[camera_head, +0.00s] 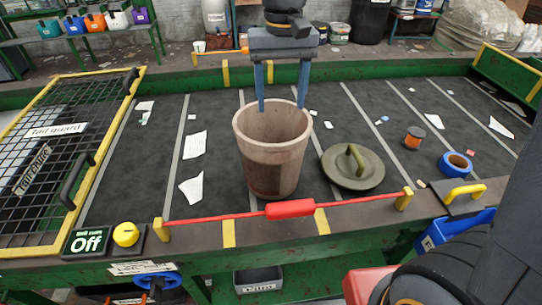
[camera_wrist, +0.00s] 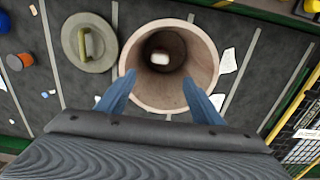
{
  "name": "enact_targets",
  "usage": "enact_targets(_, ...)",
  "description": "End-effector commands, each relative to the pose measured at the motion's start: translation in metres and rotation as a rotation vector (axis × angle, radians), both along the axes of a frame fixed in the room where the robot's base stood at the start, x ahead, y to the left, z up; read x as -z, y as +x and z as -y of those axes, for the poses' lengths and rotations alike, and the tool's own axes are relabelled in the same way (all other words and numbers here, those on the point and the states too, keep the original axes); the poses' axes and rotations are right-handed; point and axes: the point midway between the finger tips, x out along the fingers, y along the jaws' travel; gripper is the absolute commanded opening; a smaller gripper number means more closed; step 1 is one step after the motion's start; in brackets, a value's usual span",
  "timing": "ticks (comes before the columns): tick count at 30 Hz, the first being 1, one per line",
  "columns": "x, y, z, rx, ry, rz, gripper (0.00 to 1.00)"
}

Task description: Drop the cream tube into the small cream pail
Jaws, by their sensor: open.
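The cream pail (camera_head: 273,150), with a pinkish tint, stands upright and uncovered on the dark belt. My gripper (camera_head: 281,105) is open and empty, its blue fingers apart over the pail's mouth. In the wrist view the pail's rim (camera_wrist: 135,98) shows between and beyond the fingers (camera_wrist: 158,82). A pale, rounded object, looking like the cream tube (camera_wrist: 160,58), lies deep inside the pail; its full shape is hard to tell. The head view does not show the pail's bottom.
An olive lid (camera_head: 340,172) with a handle lies just right of the pail. An orange jar (camera_head: 413,139) and a blue tape roll (camera_head: 455,164) lie farther right. A red pull bar (camera_head: 290,208) crosses the front edge. A mesh guard (camera_head: 50,165) covers the left.

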Motion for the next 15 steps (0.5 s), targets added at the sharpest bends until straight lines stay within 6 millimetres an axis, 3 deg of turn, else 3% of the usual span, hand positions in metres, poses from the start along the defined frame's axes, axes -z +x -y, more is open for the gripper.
enact_targets(9, -0.050, 0.001, 0.000, 0.000, 0.001, 0.004, 0.60)
enact_targets(15, -0.065, 0.000, 0.000, 0.000, 0.001, 0.003, 0.60)
